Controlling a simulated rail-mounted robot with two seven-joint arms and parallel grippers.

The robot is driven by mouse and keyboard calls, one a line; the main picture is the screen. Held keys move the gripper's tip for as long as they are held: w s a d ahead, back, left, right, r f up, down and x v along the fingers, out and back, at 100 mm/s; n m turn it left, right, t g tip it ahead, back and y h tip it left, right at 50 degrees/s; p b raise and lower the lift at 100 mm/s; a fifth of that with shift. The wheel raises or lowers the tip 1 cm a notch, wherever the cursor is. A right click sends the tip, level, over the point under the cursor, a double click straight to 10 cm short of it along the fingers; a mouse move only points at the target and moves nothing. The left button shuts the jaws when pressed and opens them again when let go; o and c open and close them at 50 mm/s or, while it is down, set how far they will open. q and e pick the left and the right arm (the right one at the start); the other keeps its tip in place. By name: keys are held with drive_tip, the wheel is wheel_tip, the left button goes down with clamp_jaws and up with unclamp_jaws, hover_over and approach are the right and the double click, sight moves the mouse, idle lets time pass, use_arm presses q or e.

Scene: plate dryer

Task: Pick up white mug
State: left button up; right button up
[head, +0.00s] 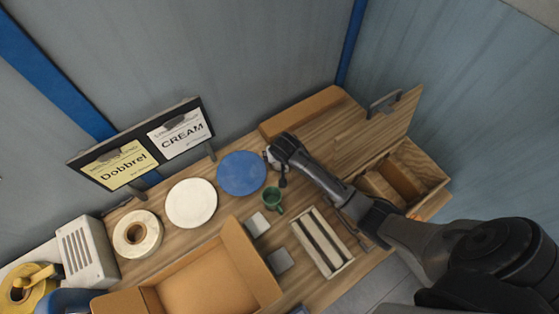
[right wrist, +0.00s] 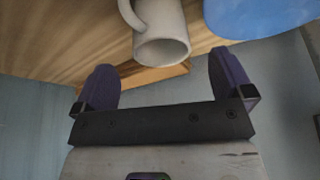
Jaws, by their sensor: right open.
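The white mug (right wrist: 162,32) shows at the top of the right wrist view, its handle on the left and its round opening toward the camera. My right gripper (right wrist: 167,78) is open. Its two purple fingers are apart, with the mug just beyond the gap between them and not gripped. In the head view my right gripper (head: 276,168) is over the table's back part, right of the blue plate; it hides most of the mug there. My left gripper is not in view.
The blue plate (head: 242,173), a white plate (head: 191,203) and a green mug (head: 272,199) are close by. A slotted rack (head: 321,242) and an open cardboard box (head: 248,258) stand in front. A wooden box with raised lid (head: 424,166) is at right.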

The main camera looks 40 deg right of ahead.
drive_tip(key=shift+x, duration=2.6)
drive_tip(key=shift+w, duration=0.1)
drive_tip(key=shift+r, duration=0.1)
drive_tip(key=c, duration=1.1)
